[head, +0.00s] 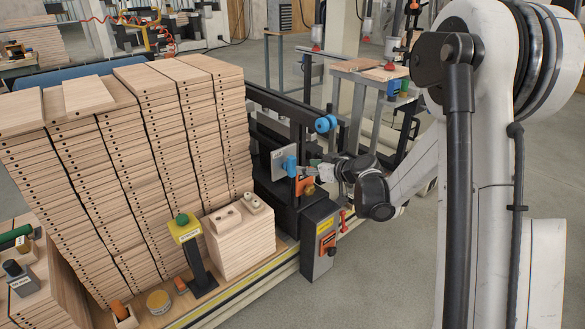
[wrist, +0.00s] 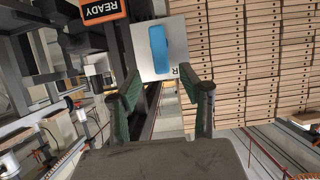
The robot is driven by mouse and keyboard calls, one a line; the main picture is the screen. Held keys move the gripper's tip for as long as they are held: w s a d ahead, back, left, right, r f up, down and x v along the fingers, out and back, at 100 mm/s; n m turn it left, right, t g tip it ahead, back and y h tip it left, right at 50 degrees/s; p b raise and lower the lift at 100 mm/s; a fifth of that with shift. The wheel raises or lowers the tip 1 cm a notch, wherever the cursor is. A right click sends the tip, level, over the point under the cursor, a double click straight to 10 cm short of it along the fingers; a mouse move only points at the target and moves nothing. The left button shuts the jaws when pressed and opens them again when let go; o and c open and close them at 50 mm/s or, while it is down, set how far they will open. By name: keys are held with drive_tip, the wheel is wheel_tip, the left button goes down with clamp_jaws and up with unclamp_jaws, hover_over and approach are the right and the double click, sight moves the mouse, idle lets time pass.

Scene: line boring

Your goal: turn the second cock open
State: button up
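A light grey plate (head: 279,163) with a blue handle (head: 291,166) on it stands on the dark machine beside the stacked boards. I cannot tell whether this is the second cock. In the wrist view the blue handle (wrist: 158,51) lies lengthwise on the plate (wrist: 178,32), just beyond my fingertips, and part of a letter shows on the plate's lower right corner. My gripper (wrist: 160,80) is open, its two green-lined fingers apart with nothing between them. In the head view my gripper (head: 315,172) is small and close to the handle, at its right; contact cannot be made out.
An orange READY sign (wrist: 102,10) is near the plate; it also shows in the head view (head: 304,186). A round blue knob (head: 325,123) is above. Tall board stacks (head: 150,150) fill the left. A grey control box (head: 319,240) stands below my gripper. Floor is free at lower right.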

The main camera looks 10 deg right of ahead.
sight(294, 165)
drive_tip(key=b+x, duration=0.1)
drive_tip(key=x, duration=0.8)
drive_tip(key=shift+b, duration=0.3)
drive_tip(key=shift+s, duration=0.1)
clamp_jaws()
